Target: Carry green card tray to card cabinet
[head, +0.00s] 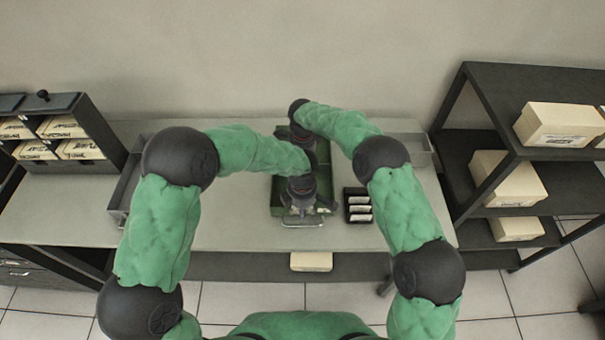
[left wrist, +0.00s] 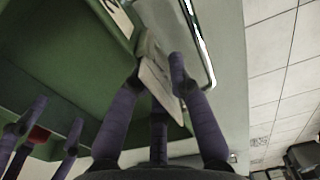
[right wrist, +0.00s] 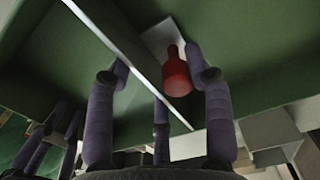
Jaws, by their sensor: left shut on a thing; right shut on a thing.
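The green card tray (head: 325,197) is at the middle of the worktable, lengthwise toward me, with a metal handle (head: 302,222) at its near end. My left gripper (head: 300,203) is shut at the tray's near end; its wrist view shows the fingers around a pale plate (left wrist: 158,78) on the green tray. My right gripper (head: 297,140) is at the far end; its wrist view shows a red knob (right wrist: 176,75) between the fingers. My arms hide much of the tray, and whether it touches the table is unclear. A dark cabinet with pigeonholes (head: 98,125) stands at the left.
A black holder with pale labels (head: 358,217) stands close right of the tray. Grey trays lie at the table's left (head: 124,190) and back right (head: 418,150). A dark shelf unit (head: 500,100) with beige boxes stands right. The table's left part (head: 60,205) has bare room.

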